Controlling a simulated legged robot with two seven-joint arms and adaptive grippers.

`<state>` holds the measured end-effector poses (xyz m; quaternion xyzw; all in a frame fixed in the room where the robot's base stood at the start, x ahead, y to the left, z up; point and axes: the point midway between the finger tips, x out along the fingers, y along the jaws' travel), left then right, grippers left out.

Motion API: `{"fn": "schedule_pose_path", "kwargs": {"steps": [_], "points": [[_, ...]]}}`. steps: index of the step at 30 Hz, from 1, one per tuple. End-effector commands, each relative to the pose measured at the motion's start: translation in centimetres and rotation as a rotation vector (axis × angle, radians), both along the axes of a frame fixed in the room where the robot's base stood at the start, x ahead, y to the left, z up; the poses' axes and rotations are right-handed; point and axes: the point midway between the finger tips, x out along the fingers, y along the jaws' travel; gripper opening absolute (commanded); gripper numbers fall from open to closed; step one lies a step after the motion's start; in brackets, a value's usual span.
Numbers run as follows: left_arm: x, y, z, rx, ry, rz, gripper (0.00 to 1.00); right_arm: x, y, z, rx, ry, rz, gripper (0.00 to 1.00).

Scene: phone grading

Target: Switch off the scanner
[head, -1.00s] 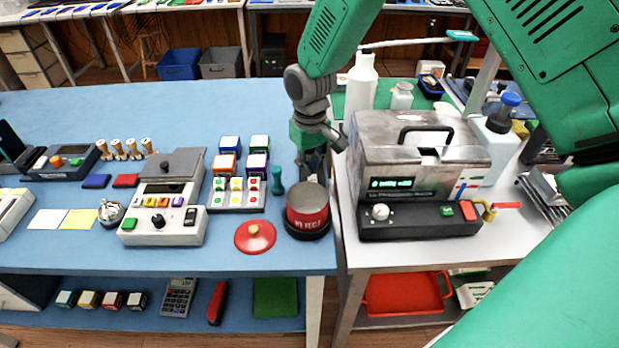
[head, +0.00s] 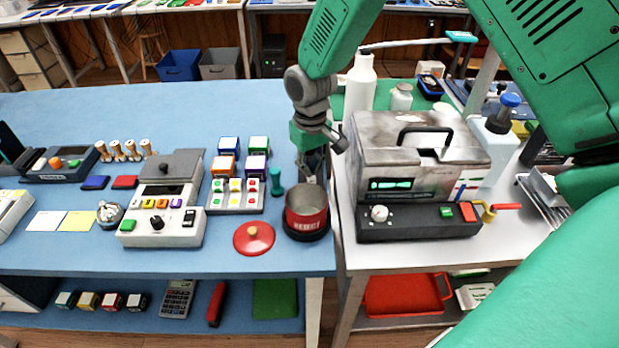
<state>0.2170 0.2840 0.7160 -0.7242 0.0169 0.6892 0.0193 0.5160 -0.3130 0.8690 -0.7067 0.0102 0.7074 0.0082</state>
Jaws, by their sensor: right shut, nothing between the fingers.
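A pale grey benchtop device (head: 130,239) with a dark grey lid, small display, row of coloured buttons, black knob and black rocker switch (head: 189,217) stands on the blue table. A larger worn metal machine (head: 375,150) on the right table has a lit green display (head: 391,184), white knob, green button (head: 446,212) and red button (head: 467,211). No readable label tells me which is the scanner. My right gripper (head: 313,177) points down behind the red pot, between the two devices, shut and empty. My left gripper is not in view.
A red pot (head: 306,217) on a dark base and its red lid (head: 254,238) lie near the front edge. A tray (head: 236,208) of coloured pieces, several cubes and a teal peg (head: 276,181) stand left of the gripper. White bottles (head: 360,82) stand behind the metal machine.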

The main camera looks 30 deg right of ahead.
Motion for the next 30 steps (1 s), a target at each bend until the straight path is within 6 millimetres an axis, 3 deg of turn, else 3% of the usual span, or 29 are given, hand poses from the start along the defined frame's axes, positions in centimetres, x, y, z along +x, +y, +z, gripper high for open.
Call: {"fn": "schedule_pose_path", "kwargs": {"steps": [30], "points": [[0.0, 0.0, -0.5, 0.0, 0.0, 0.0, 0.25, 0.0, 0.0, -1.3, 0.0, 0.0, 0.0, 0.0]]}}
